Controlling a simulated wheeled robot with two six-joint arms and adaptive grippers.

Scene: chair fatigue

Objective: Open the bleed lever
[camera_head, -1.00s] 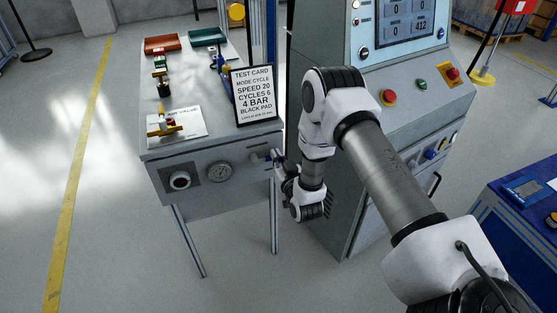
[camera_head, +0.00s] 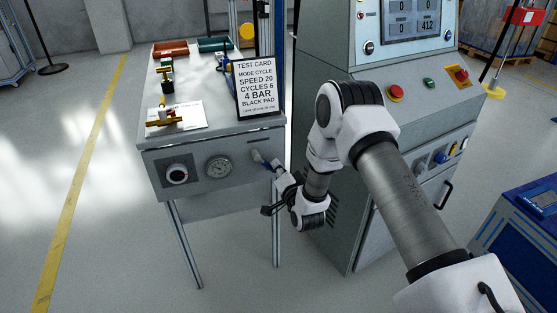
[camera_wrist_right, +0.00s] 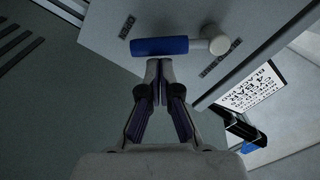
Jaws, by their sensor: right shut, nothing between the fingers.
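The bleed lever is on the right of the test bench's front panel. In the right wrist view its blue handle (camera_wrist_right: 160,46) points left from a pale round pivot (camera_wrist_right: 220,40). It also shows small in the head view (camera_head: 265,163), partly hidden by the gripper. My right gripper (camera_wrist_right: 159,67) is shut and empty, with its fingertips just below the middle of the blue handle in the wrist view. Whether they touch it I cannot tell. In the head view the right gripper (camera_head: 277,168) is at the panel, reaching in from the right. My left gripper is not in view.
The panel also carries a gauge (camera_head: 218,167) and a round knob (camera_head: 177,174). A test card (camera_head: 256,88) stands on the bench above the lever. The grey control cabinet (camera_head: 335,215) stands close to the right of my wrist. The floor left of the bench is clear.

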